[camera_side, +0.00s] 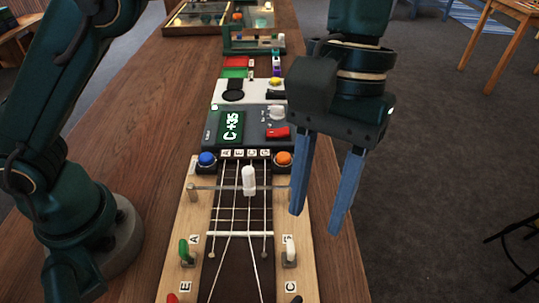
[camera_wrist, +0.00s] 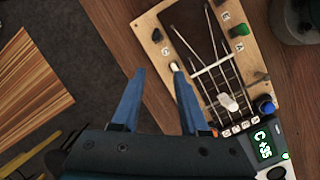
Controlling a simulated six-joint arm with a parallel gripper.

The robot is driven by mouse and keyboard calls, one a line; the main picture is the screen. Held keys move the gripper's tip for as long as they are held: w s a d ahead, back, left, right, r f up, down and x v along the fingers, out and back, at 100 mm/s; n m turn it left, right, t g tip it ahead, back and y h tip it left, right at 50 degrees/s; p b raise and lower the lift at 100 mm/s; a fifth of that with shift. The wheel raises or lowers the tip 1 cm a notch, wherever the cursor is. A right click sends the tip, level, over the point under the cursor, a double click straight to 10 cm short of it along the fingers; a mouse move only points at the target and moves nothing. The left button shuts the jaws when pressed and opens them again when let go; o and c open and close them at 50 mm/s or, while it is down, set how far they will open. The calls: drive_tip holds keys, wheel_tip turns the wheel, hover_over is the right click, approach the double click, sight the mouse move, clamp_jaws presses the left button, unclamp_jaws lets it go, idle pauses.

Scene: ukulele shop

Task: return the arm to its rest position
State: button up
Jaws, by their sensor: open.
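In the wrist view my gripper (camera_wrist: 157,95) is also open and empty, with the wooden board beyond the right finger. The board (camera_side: 178,232) is light wood with a dark strung middle and several lettered pegs; it also shows in the wrist view (camera_wrist: 148,28). A white knob (camera_side: 249,180) stands on the strings. Whether a fingertip touches the board cannot be told.
A green rack (camera_side: 253,45) stands farther back. The wooden table (camera_side: 150,110) is bare at left; dark floor (camera_side: 440,150) lies at right.

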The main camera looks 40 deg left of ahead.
drive_tip(key=a+r+n+t, duration=0.2)
drive_tip(key=a+r+t, duration=0.45)
drive_tip(key=a, duration=0.75)
drive_tip(key=s+a+f+m+t+y, duration=0.1)
drive_tip(key=s+a+f+m+t, duration=0.1)
drive_tip(key=s+a+f, duration=0.3)
drive_tip(key=a+f+m, duration=0.1)
drive_tip(key=a, duration=0.2)
drive_tip(key=shift+a+m+y, duration=0.3)
drive_tip(key=shift+a, duration=0.1)
drive_tip(key=shift+s+f, duration=0.15)
clamp_jaws()
drive_tip(key=w+d+r+m+g, duration=0.1)
drive_tip(key=w+d+r+g, duration=0.1)
drive_tip(key=w+r, duration=0.65)
drive_tip(key=shift+w+d+f+m+g, duration=0.35)
drive_tip(key=shift+w+d+f+g, duration=0.4)
drive_tip(key=shift+w+f, duration=1.55)
drive_tip(key=shift+w+d+f+m+g, duration=0.35)
drive_tip(key=shift+w+d+f, duration=0.55)
drive_tip(key=shift+f, duration=2.7)
drive_tip(key=shift+w+d+f+m+g, duration=0.3)
drive_tip(key=shift+w+d+f+g, duration=0.45)
drive_tip(key=shift+w+f, duration=1.55)
